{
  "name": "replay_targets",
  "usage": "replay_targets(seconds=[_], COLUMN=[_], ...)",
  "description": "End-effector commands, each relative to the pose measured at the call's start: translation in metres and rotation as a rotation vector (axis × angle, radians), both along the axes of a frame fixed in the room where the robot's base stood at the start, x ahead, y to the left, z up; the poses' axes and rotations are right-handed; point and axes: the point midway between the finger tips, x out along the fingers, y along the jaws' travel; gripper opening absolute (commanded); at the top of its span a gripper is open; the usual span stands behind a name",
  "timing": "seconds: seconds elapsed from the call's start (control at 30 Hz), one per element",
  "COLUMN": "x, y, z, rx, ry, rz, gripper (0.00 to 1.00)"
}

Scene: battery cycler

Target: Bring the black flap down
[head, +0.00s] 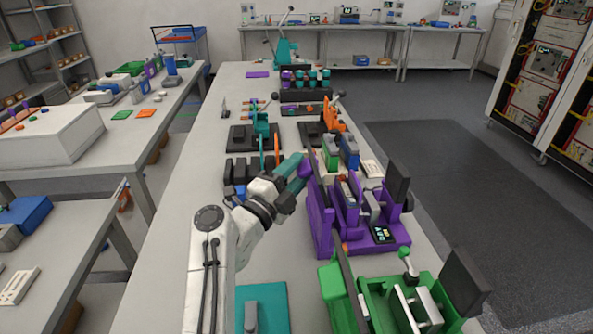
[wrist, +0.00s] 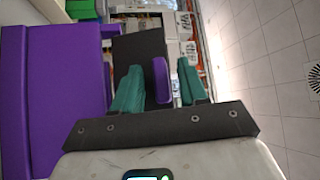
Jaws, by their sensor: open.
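The black flap (head: 317,166) stands raised on the left side of the purple fixture (head: 322,222), seen nearly edge-on in the head view. A purple tab (head: 305,169) sticks out from its left face. In the wrist view the flap (wrist: 138,48) is a dark plate behind my fingers, and the tab (wrist: 161,82) lies between them. My gripper (head: 294,174) has teal fingers and is open around the tab. In the wrist view the gripper (wrist: 160,68) shows a small gap on each side of the tab. Contact in depth cannot be told.
A green fixture (head: 385,298) with its own dark panels stands in front of the purple one. Teal and orange clamps (head: 262,125) stand behind. A purple wall (wrist: 55,100) fills the left of the wrist view. Bare bench (head: 165,250) lies left of my arm.

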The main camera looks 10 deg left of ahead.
Motion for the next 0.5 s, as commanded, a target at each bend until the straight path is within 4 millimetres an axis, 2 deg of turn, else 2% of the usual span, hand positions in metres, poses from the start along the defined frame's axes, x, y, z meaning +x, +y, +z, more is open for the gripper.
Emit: replay_targets(seconds=[0.27,0.5], x=[0.0008,0.0006], y=[-0.0004,-0.0006], z=[0.0001,0.0], rx=[0.0,0.0], ry=[0.0,0.0], rz=[0.0,0.0], gripper=[0.42,0.19])
